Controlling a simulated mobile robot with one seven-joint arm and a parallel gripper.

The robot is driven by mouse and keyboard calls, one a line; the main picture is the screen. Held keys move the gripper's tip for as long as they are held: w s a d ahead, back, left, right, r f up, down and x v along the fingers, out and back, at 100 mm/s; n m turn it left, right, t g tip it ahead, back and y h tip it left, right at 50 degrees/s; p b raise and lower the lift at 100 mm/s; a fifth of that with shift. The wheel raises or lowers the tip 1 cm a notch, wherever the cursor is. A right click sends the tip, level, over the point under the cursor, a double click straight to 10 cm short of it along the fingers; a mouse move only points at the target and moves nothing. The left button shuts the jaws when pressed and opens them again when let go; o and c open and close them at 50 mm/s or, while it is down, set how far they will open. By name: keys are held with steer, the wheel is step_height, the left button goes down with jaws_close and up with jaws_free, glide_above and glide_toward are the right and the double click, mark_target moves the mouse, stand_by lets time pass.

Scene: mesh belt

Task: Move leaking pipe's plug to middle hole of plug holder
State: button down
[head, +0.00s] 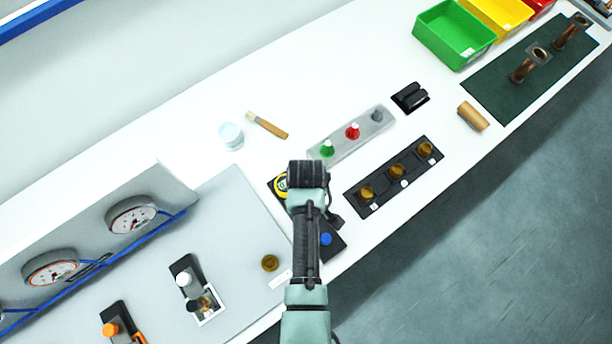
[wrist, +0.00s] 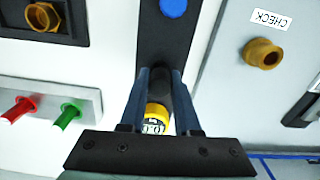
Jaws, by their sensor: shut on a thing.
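My gripper (wrist: 158,74) is over a black panel (wrist: 150,30) with a blue disc (wrist: 173,8). It is shut on a dark, roughly cylindrical piece (wrist: 157,84), partly hidden by the fingers; I cannot tell if this is the plug. A grey strip (head: 339,149) bears a green plug (head: 327,150), a red plug (head: 352,132) and a dark grey piece (head: 376,115). A black strip (head: 381,183) bears three brass fittings, the middle one (head: 397,171) among them. I cannot tell which strip is the plug holder, or which pipe leaks. The gripper's fingers are hidden in the head view.
A brass fitting (head: 270,263) stands near a CHECK label (wrist: 270,20). Gauges (head: 131,216) and a white-topped device (head: 184,279) are at left. A jar (head: 231,135), brush (head: 267,125) and green bin (head: 455,35) stand farther back.

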steer(key=shift+f+b, duration=0.4)
steer(key=shift+f, duration=0.3)
steer(key=c, duration=0.5)
jaws_free()
steer(key=shift+c, duration=0.2)
step_height(320, 180, up, 13)
steer(key=b, duration=0.2)
